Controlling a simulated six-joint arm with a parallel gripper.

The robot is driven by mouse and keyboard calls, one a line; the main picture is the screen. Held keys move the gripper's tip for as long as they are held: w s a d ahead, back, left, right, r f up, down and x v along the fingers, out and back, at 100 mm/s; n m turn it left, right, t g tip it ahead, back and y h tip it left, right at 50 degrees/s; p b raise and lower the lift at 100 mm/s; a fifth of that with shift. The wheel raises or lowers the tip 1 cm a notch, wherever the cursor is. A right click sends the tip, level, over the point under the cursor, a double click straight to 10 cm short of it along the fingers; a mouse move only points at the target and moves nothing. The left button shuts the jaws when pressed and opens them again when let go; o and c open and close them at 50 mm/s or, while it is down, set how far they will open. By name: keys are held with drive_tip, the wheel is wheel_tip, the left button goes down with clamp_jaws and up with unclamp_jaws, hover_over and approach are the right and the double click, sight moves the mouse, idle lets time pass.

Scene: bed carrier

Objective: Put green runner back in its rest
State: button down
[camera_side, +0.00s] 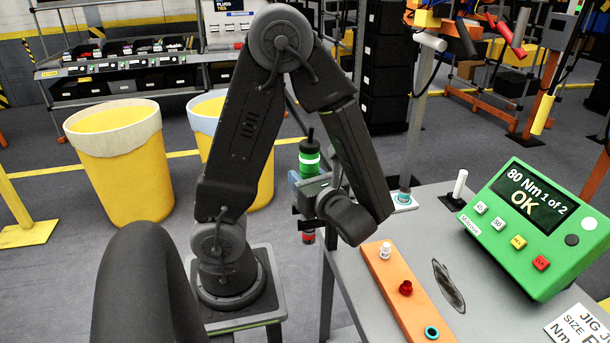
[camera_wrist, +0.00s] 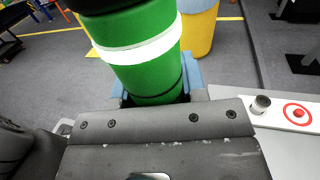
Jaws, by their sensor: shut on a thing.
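The green runner (camera_side: 309,160) is upright in the side view, with a black top, a pale band and a red part at its lower end. It fills the upper middle of the wrist view as a green cylinder (camera_wrist: 150,70) with a white band. My gripper (camera_side: 312,185) is shut around its body, left of the table edge; blue-grey finger parts show beside it in the wrist view. The runner's lower end is partly hidden by my gripper. I cannot tell for certain which fixture is its rest; a teal ring on a white base (camera_side: 404,201) stands at the table's back left corner.
The grey table (camera_side: 470,240) carries an orange strip (camera_side: 378,266) with white, red and teal fittings, a white peg (camera_side: 460,184) and a green display box (camera_side: 530,225) reading OK. A grey pole (camera_side: 417,120) rises behind. Yellow bins (camera_side: 120,165) stand on the floor at left.

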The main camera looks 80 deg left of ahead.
drive_tip(key=shift+f, duration=0.35)
drive_tip(key=c, duration=0.6)
unclamp_jaws()
drive_tip(key=v, duration=1.4)
